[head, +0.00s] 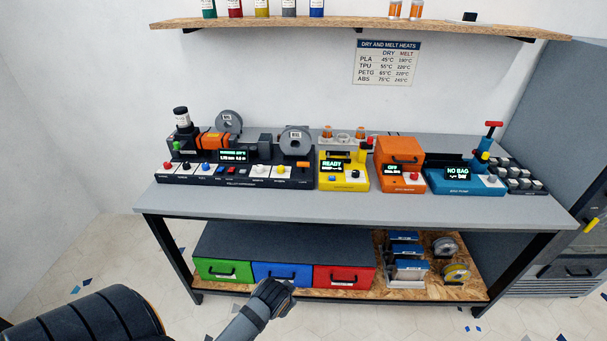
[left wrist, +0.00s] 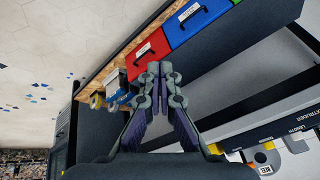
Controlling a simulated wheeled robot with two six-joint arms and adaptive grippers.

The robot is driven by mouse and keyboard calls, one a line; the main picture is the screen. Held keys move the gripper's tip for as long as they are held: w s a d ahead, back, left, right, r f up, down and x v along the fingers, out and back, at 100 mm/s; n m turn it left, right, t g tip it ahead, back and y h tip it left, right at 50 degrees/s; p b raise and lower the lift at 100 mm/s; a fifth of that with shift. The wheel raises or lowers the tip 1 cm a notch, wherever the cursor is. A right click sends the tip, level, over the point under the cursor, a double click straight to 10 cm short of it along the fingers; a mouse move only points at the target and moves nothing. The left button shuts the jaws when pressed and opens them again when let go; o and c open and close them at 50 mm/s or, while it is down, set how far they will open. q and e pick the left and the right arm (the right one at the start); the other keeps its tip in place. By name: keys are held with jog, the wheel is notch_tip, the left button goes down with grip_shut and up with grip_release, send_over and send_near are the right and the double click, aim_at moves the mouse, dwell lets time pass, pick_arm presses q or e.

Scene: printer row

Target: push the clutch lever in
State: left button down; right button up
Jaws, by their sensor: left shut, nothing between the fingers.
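The long dark extruder console (head: 240,183) stands on the left half of the bench, with a row of coloured knobs and buttons and a lit display. An orange control (head: 303,164) sits at its right end; I cannot tell whether this is the clutch lever. My right gripper is not in view.
The grey bench top (head: 420,205) has a clear front strip. Green (head: 222,270), blue (head: 280,275) and red (head: 344,278) drawers sit below. A yellow unit (head: 343,181), an orange dryer (head: 398,148) and a blue seal pump (head: 465,183) stand right of the console.

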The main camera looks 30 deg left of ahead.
pick_arm(q)
jog(key=w+a+r+m+t+y, duration=0.3)
jog(key=w+r, duration=0.6)
jog(key=w, duration=0.3)
jog(key=w+a+r+m+t+y, duration=0.2)
jog(key=w+a+r+m+t, duration=0.4)
jog(key=w, duration=0.7)
notch_tip(320, 180, up, 4)
jog(key=shift+w+a+f+m+y, duration=0.25)
jog(key=shift+a+m+y, duration=0.25)
jog(key=shift+a, duration=0.75)
jog(key=shift+s, duration=0.1)
